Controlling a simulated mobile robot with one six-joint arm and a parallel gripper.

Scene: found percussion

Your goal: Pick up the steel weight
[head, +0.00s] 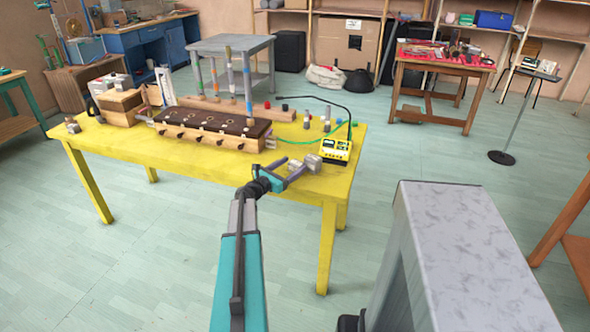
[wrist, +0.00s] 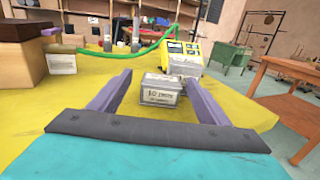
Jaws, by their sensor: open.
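The steel weight (wrist: 161,92) is a small grey block with a printed label on its front face. In the wrist view it sits on the yellow table (wrist: 225,119) between the two fingers, towards their tips, with a gap on each side. In the head view the weight (head: 313,162) is near the table's front right edge, just beyond my gripper (head: 294,164). My gripper is open and empty, its purple-grey fingers (wrist: 156,80) pointing forward over the table. I cannot tell how far the fingers are above the tabletop.
A yellow meter (head: 336,150) with a green cable stands just behind the weight. A long wooden box with a dark top (head: 212,124) lies to the left. A small labelled block (wrist: 62,63) sits beside it. Bare tabletop lies right of the weight.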

